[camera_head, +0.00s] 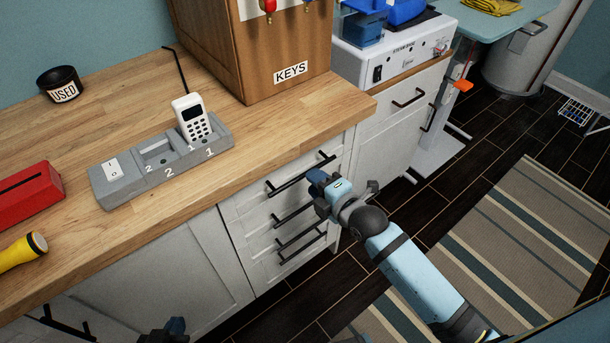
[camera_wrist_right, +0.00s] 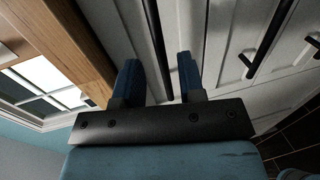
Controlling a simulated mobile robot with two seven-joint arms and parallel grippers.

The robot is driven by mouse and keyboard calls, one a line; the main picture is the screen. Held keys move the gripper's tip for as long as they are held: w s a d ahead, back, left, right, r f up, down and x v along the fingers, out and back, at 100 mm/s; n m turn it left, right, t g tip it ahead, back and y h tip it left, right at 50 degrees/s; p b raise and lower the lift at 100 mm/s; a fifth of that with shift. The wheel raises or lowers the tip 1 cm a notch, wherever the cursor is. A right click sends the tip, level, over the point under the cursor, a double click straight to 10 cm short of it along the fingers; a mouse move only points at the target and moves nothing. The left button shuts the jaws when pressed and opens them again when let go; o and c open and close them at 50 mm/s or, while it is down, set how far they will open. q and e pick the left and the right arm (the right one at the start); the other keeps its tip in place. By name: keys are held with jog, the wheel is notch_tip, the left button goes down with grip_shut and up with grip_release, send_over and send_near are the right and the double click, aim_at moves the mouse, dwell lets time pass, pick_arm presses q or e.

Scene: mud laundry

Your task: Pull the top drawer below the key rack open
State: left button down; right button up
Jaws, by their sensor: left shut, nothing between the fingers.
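The key rack (camera_head: 285,45) is a wooden cabinet marked KEYS on the counter. Below it is a white drawer stack with black bar handles. The top drawer (camera_head: 245,202) looks closed, and its handle (camera_head: 288,180) runs just under the counter edge. My right gripper (camera_head: 314,180) is at the right part of this handle. In the right wrist view its two blue fingers (camera_wrist_right: 158,70) are apart, with the black handle bar (camera_wrist_right: 155,35) showing between them. I see no clear contact. My left gripper (camera_head: 176,327) is shut and empty at the bottom edge, partly cut off.
Lower drawer handles (camera_head: 292,216) sit just below. A striped rug (camera_head: 510,240) lies on the floor to the right.

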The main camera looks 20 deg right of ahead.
jog(key=shift+x, duration=2.25)
jog(key=shift+c, duration=0.2)
grip_shut()
